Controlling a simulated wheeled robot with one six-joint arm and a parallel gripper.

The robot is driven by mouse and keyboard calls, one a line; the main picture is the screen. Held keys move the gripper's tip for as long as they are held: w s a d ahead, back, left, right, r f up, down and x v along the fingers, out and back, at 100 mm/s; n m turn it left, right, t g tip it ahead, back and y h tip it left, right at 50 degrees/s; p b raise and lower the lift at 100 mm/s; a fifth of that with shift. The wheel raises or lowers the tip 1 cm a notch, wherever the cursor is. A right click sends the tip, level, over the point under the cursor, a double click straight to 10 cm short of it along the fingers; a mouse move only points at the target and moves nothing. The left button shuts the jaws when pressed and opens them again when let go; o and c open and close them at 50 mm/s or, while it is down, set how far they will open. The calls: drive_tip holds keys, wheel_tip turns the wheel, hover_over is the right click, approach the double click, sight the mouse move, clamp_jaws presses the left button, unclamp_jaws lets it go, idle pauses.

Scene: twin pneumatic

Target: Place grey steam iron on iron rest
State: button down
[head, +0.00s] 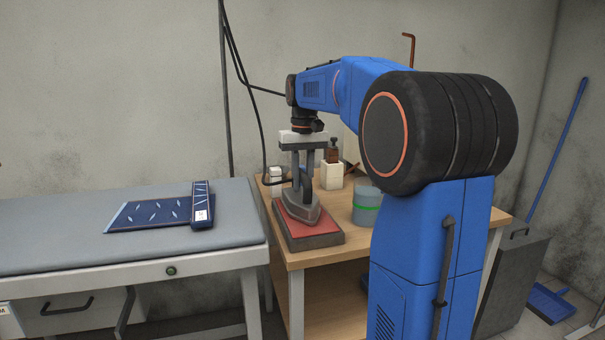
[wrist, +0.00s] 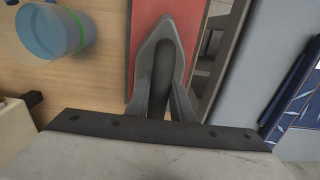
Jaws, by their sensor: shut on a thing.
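The grey steam iron (head: 302,211) sits at the red-topped iron rest (head: 329,227) on the wooden table, sole down, with its nose toward the front. I cannot tell whether its sole fully touches the red pad. My gripper (head: 307,172) is above the iron, its fingers pointing down and shut on the iron's dark handle. In the wrist view the iron (wrist: 160,62) lies over the red rest (wrist: 195,22), its nose pointing up the picture. My gripper's fingers (wrist: 163,108) stand on both sides of the handle.
A blue-grey tub (head: 367,208) with a green band and a cream container (head: 331,176) stand on the wooden table (head: 350,252). A grey padded ironing table (head: 60,235) with folded dark blue patterned cloth (head: 150,213) is at left. A black cable hangs behind my gripper.

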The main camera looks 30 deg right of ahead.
idle(0.3)
drive_tip(key=c, duration=1.5)
unclamp_jaws()
drive_tip(key=shift+f, duration=0.1)
drive_tip(key=shift+c, duration=0.2)
wheel_tip(320, 180, up, 12)
drive_tip(key=shift+s+r, duration=0.1)
drive_tip(key=s+a+f+n+t, duration=0.1)
drive_tip(key=s+a+f, duration=0.45)
drive_tip(key=s, duration=0.25)
drive_tip(key=s+a+f+n+t, duration=0.1)
drive_tip(key=s+a+f, duration=0.45)
drive_tip(key=s, duration=0.25)
drive_tip(key=s+a+f+t, duration=0.1)
drive_tip(key=s+a+f, duration=0.1)
drive_tip(key=s+f, duration=0.5)
drive_tip(key=s+a+f+n+t, duration=0.1)
drive_tip(key=s+a+f, duration=0.1)
drive_tip(key=s+f, duration=0.5)
wheel_tip(320, 180, down, 5)
drive_tip(key=shift+a+r+t, duration=0.15)
drive_tip(key=shift+a+t, duration=0.15)
drive_tip(key=shift+a, duration=0.1)
